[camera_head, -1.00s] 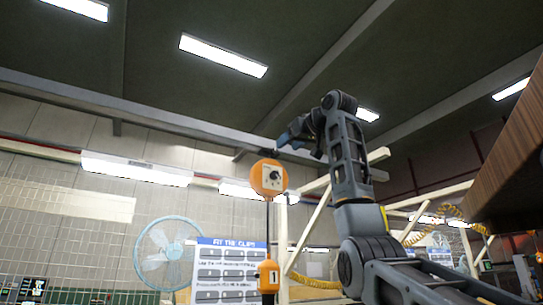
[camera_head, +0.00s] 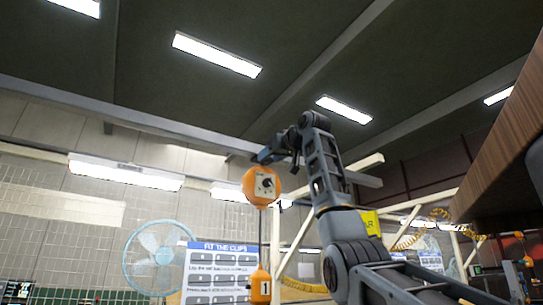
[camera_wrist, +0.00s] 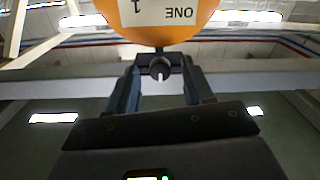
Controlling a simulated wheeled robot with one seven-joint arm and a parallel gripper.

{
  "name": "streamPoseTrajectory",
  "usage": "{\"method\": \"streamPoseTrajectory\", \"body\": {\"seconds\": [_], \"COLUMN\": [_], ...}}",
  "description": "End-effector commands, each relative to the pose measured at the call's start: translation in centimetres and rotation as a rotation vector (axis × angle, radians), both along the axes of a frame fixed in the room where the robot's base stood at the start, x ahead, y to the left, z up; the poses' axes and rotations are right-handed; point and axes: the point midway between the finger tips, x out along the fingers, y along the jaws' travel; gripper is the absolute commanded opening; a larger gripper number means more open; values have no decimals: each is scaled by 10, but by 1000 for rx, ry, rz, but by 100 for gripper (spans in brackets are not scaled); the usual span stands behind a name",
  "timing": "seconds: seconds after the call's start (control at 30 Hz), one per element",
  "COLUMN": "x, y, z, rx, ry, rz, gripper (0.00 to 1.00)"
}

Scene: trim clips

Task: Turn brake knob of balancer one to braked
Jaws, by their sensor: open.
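Balancer one is an orange round housing (camera_head: 255,198) hanging from the overhead beam, with a white plate and a dark brake knob (camera_head: 265,183) on its face. In the wrist view the orange housing (camera_wrist: 165,20) fills the top middle, with its label upside down, reading "ONE" and "1". The knob is not in the wrist view. My gripper (camera_head: 268,158) is beside the top of the housing in the head view. In the wrist view my gripper (camera_wrist: 160,68) is open, its two fingers apart, with a dark hanger part between or behind them. I cannot tell whether they touch it.
A cable runs down from the housing to an orange handle (camera_head: 261,287) marked 1. A "Fit the clips" board (camera_head: 222,270) and a blue fan (camera_head: 158,257) stand behind. A grey beam (camera_head: 150,122) passes overhead. A brown wooden surface (camera_head: 505,150) is at right.

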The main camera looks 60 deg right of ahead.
Motion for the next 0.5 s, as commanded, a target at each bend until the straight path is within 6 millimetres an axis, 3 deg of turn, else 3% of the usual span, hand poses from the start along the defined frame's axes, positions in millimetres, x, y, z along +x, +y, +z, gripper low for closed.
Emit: {"method": "streamPoseTrajectory", "body": {"seconds": [0.07, 0.5], "x": [0, 0], "y": [0, 0], "z": [0, 0], "rx": [0, 0], "ry": [0, 0], "rz": [0, 0], "gripper": [50, 7]}}
